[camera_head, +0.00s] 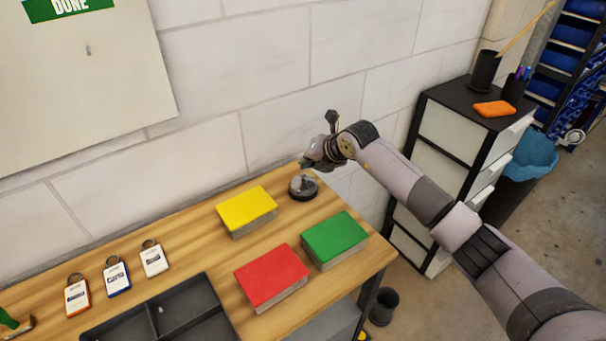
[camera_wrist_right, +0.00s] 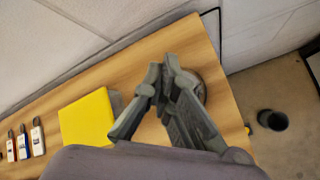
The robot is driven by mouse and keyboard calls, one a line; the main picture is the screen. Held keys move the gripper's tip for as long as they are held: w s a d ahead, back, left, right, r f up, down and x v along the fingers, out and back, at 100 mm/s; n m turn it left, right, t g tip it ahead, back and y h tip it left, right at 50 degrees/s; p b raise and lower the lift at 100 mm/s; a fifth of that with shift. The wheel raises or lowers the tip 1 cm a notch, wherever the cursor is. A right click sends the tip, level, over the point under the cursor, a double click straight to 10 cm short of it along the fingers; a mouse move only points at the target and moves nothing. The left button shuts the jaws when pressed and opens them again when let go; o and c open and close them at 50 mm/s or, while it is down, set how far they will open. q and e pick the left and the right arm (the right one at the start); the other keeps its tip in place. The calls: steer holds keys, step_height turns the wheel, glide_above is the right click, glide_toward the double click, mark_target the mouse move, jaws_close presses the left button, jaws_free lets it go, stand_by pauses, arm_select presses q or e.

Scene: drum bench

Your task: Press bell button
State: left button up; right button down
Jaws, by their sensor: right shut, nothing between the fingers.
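The bell (camera_head: 303,188) is a small round grey dome on a dark base. It stands on the wooden bench near the back right edge, by the wall. My right gripper (camera_head: 306,163) is shut and empty, just above and behind the bell in the head view. Whether it touches the bell I cannot tell. In the right wrist view the fingers (camera_wrist_right: 164,72) are together and hide much of the bell (camera_wrist_right: 198,84), whose rim shows at their right. The button on top is not clear. My left gripper is not in view.
Yellow (camera_head: 246,208), red (camera_head: 271,274) and green (camera_head: 334,237) blocks lie near the bell. Three key tags (camera_head: 117,277) and a dark divided tray (camera_head: 170,315) are at the left. A white wall (camera_head: 270,70) rises behind. A drawer unit (camera_head: 452,140) stands at the right.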

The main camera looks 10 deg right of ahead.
steer(key=shift+f, duration=0.4)
steer(key=shift+f+b, duration=0.4)
steer(key=shift+b, duration=0.15)
steer(key=shift+r, duration=0.1)
stand_by(0.4)
steer(key=shift+r+p, duration=0.55)
steer(key=shift+r, duration=0.25)
step_height(320, 180, up, 6)
steer(key=p, duration=0.3)
stand_by(0.7)
